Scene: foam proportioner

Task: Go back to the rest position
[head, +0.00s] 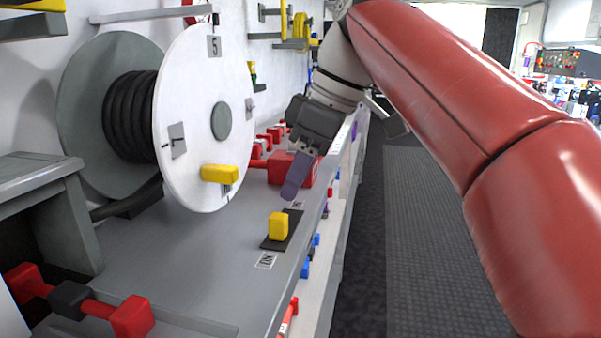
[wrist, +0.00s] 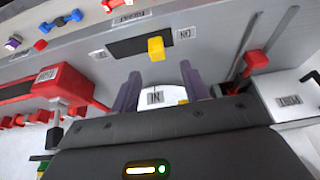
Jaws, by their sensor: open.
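My gripper (head: 297,176) is over the grey bench, beyond the yellow switch knob and in front of the red box. In the wrist view, its two purple fingers (wrist: 161,88) stand apart with nothing held between them. The yellow knob (head: 278,226) sits on a dark plate on the bench; it also shows in the wrist view (wrist: 156,48) beyond the fingertips, apart from them. In the head view, one finger largely hides the other. My red arm reaches in from the right.
A large white hose reel (head: 205,118) with a yellow handle (head: 219,173) stands left of my gripper. A red box (head: 282,168) is close behind it. Red valve handles (head: 131,316) lie at the front left. The dark aisle floor (head: 432,230) to the right looks clear.

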